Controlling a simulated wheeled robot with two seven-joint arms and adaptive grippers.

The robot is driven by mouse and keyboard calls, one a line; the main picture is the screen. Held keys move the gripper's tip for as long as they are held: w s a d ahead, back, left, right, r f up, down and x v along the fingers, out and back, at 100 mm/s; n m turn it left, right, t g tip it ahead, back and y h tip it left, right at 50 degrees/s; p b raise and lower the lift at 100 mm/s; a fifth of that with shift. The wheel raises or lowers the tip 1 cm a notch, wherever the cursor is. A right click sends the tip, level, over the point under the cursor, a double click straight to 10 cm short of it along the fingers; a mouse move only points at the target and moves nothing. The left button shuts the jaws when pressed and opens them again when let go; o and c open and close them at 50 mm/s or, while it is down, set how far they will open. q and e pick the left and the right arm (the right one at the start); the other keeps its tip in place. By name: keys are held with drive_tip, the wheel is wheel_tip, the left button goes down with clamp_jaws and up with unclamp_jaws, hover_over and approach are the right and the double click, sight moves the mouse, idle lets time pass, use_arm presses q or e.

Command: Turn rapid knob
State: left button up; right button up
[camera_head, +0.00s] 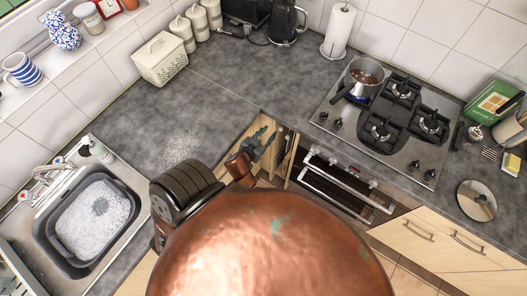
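The steel gas hob (355,138) is set in the grey counter at the right. It has two dark knobs at its left front, one (323,117) beside the other (338,123). Two more sit at its right front, one (412,163) left of the other (430,174). Any markings are too small to read, so I cannot tell which is the rapid knob. My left gripper (263,141) is left of the hob, near the counter's front edge and apart from the knobs. Its fingers are too small to tell open from shut. My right gripper is not in view.
A steel pot (364,92) stands on the hob's left burner. The oven (345,186) with its handle rails is below. A paper towel roll (339,30) and black kettle (286,22) stand behind. The sink basin (60,265) is at the left. The middle counter is clear.

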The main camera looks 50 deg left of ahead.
use_arm(q)
drive_tip(key=s+d+f+g+b, duration=0.1)
drive_tip(key=s+f, duration=0.2)
drive_tip(key=f, duration=0.7)
drive_tip(key=shift+d+f+g+h, duration=0.15)
drive_tip(key=shift+f+g+h, duration=0.15)
drive_tip(key=shift+h, duration=0.1)
drive_tip(key=shift+s, duration=0.1)
